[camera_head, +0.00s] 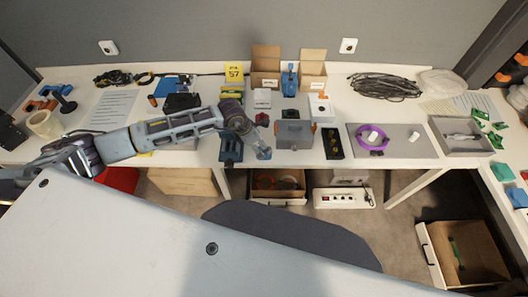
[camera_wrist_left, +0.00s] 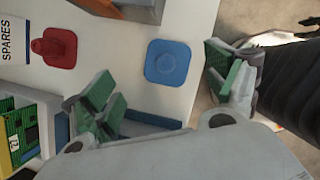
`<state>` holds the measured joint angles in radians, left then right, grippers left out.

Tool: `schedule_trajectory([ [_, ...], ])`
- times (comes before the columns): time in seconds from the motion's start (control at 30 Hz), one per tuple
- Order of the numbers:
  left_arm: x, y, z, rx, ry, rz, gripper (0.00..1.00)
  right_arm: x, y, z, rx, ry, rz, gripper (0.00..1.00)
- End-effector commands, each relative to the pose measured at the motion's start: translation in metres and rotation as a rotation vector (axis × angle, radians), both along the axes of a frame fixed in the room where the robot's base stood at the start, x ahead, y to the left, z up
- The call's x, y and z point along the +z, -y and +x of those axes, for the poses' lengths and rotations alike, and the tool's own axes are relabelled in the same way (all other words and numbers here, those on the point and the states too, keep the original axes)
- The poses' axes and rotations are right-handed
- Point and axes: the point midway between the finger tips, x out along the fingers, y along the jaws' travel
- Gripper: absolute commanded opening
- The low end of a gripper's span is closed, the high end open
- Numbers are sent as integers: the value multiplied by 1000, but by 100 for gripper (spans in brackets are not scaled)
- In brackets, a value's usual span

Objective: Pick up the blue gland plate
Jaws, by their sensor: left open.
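The blue gland plate (camera_wrist_left: 168,62) is a flat rounded square with a raised round centre, lying on the white table near its front edge. In the left wrist view it is between the spread fingers of my left gripper (camera_wrist_left: 160,82), beyond the tips and apart from them. In the head view my left gripper (camera_head: 257,145) hangs over the table's front edge and partly covers the blue plate (camera_head: 265,154). The left gripper is open and empty. My right gripper is not in view.
A red plate with a knob (camera_wrist_left: 55,47) lies by the SPARES label (camera_wrist_left: 14,40). A blue bin (camera_head: 230,149) stands left of the gripper and a grey box (camera_head: 294,133) right of it. A purple ring (camera_head: 372,138) lies on a grey mat farther right.

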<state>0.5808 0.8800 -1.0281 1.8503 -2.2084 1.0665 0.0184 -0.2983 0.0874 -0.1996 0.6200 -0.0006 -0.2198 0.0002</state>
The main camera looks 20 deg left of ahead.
Motion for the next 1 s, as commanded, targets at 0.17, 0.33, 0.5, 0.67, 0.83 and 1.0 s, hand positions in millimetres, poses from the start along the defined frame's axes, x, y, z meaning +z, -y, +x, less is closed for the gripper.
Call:
schedule_trajectory([
  [0.17, -14, 7, 2, 0, -1, 0, 87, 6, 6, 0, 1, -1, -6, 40],
  [0.33, -30, 13, 6, 1, -2, 0, 87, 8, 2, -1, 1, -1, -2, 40],
  [0.5, -40, 16, 9, 0, 0, 0, 87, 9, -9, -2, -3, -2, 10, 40],
  [0.67, -43, 16, 9, -1, 0, 0, 87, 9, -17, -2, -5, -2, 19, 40],
  [0.83, -43, 16, 9, -1, 0, 0, 87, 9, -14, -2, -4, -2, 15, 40],
  [1.0, -42, 16, 9, 0, 0, 0, 87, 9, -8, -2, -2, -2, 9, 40],
])
